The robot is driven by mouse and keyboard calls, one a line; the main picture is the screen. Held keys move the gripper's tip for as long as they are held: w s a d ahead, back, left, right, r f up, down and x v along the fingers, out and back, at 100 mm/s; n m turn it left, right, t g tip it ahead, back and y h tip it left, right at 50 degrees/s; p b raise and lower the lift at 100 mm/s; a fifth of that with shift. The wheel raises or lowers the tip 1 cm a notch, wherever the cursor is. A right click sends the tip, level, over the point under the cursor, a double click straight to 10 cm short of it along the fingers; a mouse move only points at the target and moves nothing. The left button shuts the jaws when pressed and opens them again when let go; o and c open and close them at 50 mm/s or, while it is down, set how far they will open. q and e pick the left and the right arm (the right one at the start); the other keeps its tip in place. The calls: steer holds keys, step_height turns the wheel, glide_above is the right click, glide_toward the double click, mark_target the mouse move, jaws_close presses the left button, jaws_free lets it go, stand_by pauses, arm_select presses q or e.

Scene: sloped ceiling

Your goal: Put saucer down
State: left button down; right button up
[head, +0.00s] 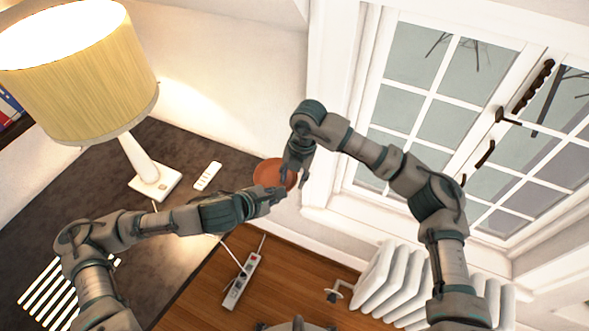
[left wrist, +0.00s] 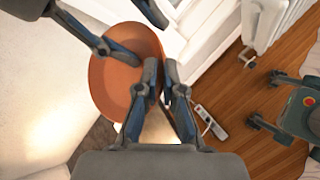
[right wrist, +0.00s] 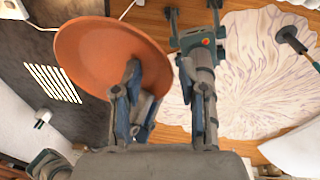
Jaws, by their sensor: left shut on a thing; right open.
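The saucer (head: 272,172) is a round, terracotta-orange disc, held up in the air between my two grippers. My left gripper (head: 278,193) is shut on its edge. The left wrist view shows the saucer (left wrist: 108,88) and the left fingers (left wrist: 161,78) at its rim. My right gripper (head: 296,177) is open, close to the same side of the saucer. In the right wrist view one finger of the right gripper (right wrist: 160,72) overlaps the saucer (right wrist: 100,48) near its rim; I cannot tell whether it touches.
A dark grey surface (head: 110,185) bears a lamp (head: 85,75) and a small white remote-like object (head: 207,175). A power strip (head: 242,282) lies on the wooden floor. A white radiator (head: 390,280) stands under the window (head: 440,100). A pale patterned rug (right wrist: 250,75) shows in the right wrist view.

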steer(key=shift+c, duration=0.4)
arm_select(q)
steer(key=shift+d+r, duration=0.1)
arm_select(e)
steer(key=shift+f, duration=0.1)
jaws_close()
arm_select(q)
steer(key=c, duration=1.2)
jaws_free()
